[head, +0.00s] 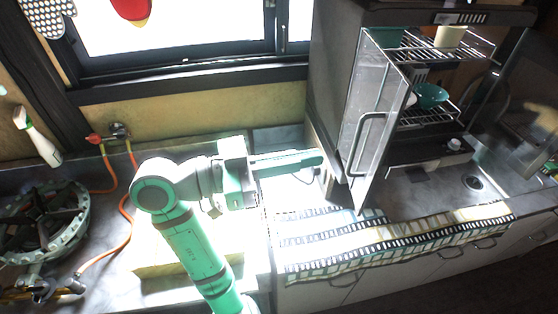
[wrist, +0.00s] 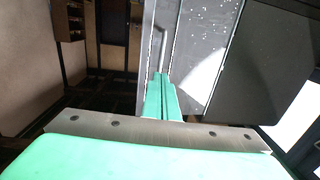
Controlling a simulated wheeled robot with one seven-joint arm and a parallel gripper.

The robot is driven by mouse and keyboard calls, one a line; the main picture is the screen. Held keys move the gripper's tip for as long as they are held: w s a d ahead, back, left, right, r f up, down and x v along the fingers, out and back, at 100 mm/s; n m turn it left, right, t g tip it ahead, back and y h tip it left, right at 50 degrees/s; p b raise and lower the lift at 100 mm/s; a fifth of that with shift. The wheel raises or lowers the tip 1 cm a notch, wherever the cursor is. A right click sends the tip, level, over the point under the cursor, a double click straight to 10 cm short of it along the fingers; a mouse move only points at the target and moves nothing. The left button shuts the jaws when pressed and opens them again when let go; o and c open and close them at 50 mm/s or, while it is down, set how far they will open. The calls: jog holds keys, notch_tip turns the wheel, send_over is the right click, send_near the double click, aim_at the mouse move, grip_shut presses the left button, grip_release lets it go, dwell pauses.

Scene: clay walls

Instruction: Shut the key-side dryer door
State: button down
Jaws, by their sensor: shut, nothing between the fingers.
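The dish dryer (head: 335,85) is a dark cabinet with wire racks inside and a row of keys (head: 472,18) on its top edge. Its left door (head: 375,90), clear with a grey handle (head: 363,145), stands swung open toward me. What looks like its right door (head: 525,110) stands open at the right. I cannot tell which door is called key-side. My gripper (head: 322,158) is shut and empty, pointing right, just left of the left door. In the wrist view, the shut fingers (wrist: 160,82) point at a clear door panel (wrist: 208,50) with a handle (wrist: 161,48); contact is unclear.
Teal bowls (head: 430,95) and a cream cup (head: 450,36) sit on the racks. A patterned mat (head: 400,235) lies along the counter front below the dryer. A gas burner (head: 45,220) with orange hoses stands at the left. A window (head: 180,35) is behind.

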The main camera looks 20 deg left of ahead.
jog(key=shift+x, duration=2.9)
